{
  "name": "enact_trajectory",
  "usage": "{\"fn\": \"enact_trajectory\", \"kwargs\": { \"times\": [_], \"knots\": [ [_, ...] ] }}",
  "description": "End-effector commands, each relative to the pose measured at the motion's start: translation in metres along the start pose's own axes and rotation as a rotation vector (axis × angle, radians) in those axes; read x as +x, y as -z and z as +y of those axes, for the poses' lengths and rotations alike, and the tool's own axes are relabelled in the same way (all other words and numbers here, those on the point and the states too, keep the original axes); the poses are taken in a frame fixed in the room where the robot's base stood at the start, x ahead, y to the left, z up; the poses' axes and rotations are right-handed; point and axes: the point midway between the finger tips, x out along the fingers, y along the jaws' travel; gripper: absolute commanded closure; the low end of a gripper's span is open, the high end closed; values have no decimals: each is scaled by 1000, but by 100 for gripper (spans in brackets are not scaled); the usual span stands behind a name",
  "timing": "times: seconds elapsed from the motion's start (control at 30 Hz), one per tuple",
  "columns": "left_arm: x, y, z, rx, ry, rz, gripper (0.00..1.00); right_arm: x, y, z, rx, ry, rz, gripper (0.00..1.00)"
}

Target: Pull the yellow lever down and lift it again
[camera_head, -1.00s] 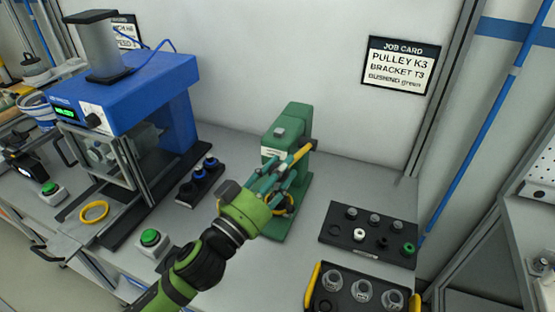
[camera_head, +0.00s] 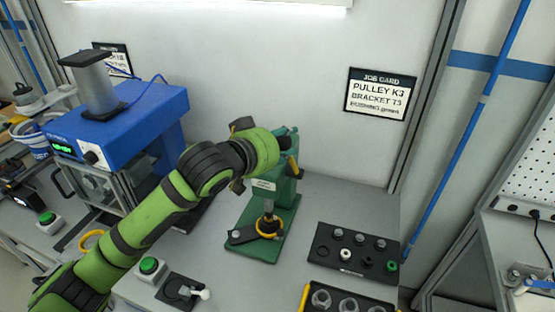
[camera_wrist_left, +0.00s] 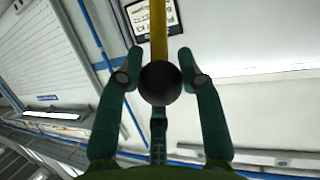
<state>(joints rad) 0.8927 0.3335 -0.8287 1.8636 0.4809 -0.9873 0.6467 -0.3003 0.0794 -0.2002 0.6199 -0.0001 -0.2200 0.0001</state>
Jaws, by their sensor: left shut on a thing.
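The green press (camera_head: 266,188) stands on the bench in the middle of the head view. Its yellow lever (camera_head: 293,165) shows as a short piece at the right of the press head. My left gripper (camera_head: 287,141) is up at the top of the press, and its hand hides most of the lever. In the left wrist view the yellow lever (camera_wrist_left: 158,35) ends in a black knob (camera_wrist_left: 160,83) between the two green fingers of my left gripper (camera_wrist_left: 160,68). The gripper is shut on the lever's knob end. My right gripper is not in view.
A yellow ring (camera_head: 270,227) sits at the foot of the press. A blue machine (camera_head: 125,125) stands at the left. A green button box (camera_head: 149,268) and a small black fixture (camera_head: 183,289) stand in front. A black parts tray (camera_head: 352,250) lies at the right.

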Motion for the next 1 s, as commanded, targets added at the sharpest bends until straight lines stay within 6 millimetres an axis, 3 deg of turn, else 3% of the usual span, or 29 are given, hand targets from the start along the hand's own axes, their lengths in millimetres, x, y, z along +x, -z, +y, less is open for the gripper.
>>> {"fn": "enact_trajectory", "kwargs": {
  "times": [0.2, 0.73, 0.77, 0.8, 1.0],
  "knots": [
    [10, 14, -1, -17, 6, -60, 100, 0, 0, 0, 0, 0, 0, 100],
    [13, 17, -2, -24, 8, -78, 100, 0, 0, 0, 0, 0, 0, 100],
    [13, 17, -2, -23, 8, -78, 51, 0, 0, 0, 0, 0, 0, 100],
    [13, 17, -2, -23, 8, -78, 39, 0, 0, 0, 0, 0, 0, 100],
    [13, 16, -2, -23, 8, -79, 39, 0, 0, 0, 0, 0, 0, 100]
  ]
}}
